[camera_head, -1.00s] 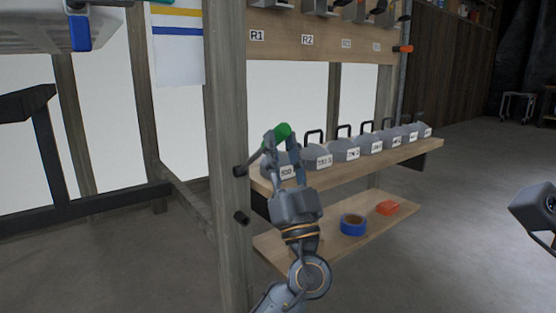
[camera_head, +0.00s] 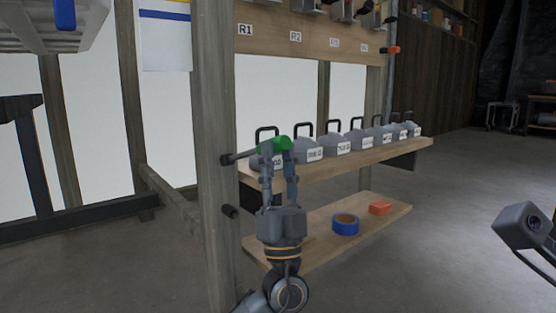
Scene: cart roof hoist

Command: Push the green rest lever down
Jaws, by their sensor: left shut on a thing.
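The rest lever is a dark rod from a pivot on the wooden post (camera_head: 214,120), ending in a green grip (camera_head: 281,144). It points right and tilts slightly upward. My left gripper (camera_head: 279,150) reaches up from below with its two fingers at the green grip, shut on it. The fingers hide part of the grip and of the weight behind.
A shelf (camera_head: 372,158) behind the lever holds a row of grey labelled weights (camera_head: 337,145) with black handles. A lower shelf (camera_head: 300,228) holds a blue tape roll (camera_head: 345,224) and an orange-red block (camera_head: 380,208). A dark peg (camera_head: 229,211) sticks out below the lever's pivot.

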